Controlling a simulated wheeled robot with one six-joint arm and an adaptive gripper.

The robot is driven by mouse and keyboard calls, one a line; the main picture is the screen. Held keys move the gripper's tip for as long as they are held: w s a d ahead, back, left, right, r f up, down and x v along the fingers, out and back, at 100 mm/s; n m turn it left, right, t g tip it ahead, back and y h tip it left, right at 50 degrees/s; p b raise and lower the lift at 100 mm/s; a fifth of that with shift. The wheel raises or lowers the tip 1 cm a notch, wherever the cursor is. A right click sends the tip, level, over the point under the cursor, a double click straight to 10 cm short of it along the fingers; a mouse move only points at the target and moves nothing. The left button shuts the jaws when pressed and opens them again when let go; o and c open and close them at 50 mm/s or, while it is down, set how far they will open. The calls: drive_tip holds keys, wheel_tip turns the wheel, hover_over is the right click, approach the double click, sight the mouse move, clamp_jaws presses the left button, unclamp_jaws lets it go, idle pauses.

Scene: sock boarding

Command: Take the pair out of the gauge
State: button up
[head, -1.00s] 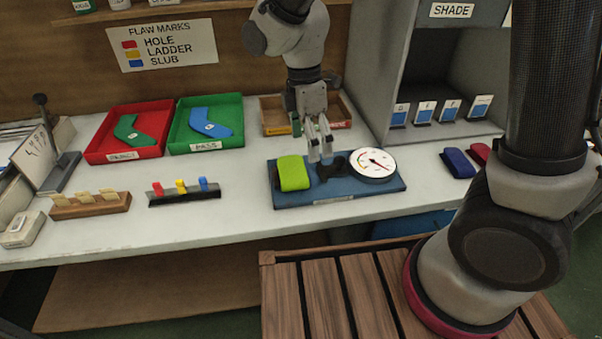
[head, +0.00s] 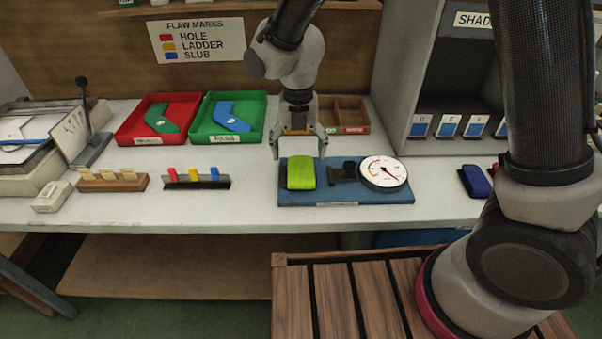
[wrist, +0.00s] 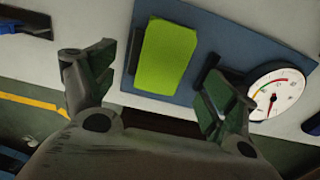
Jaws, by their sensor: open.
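The gauge is a blue board (head: 345,196) with a round white dial (head: 383,173) at its right and a small black clamp (head: 345,171) beside the dial. A lime-green folded pair (head: 301,173) lies at the board's left end, left of the clamp. My gripper (head: 299,152) is open and empty, just behind and above the pair in the head view. In the wrist view the pair (wrist: 166,57) shows between and beyond the two spread fingers, and the dial (wrist: 276,90) is at the right. I see no finger touching the pair.
A red tray (head: 129,133) holds a green sock and a green tray (head: 197,134) holds a blue one. A wooden box (head: 348,116) stands behind the gauge. A rack of coloured tabs (head: 195,183) is to the left. The grey shade cabinet (head: 405,75) stands at the right.

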sight(301, 167)
drive_tip(key=f, duration=0.5)
drive_tip(key=shift+d+f, duration=0.15)
drive_tip(key=shift+d, duration=0.1)
drive_tip(key=c, duration=1.2)
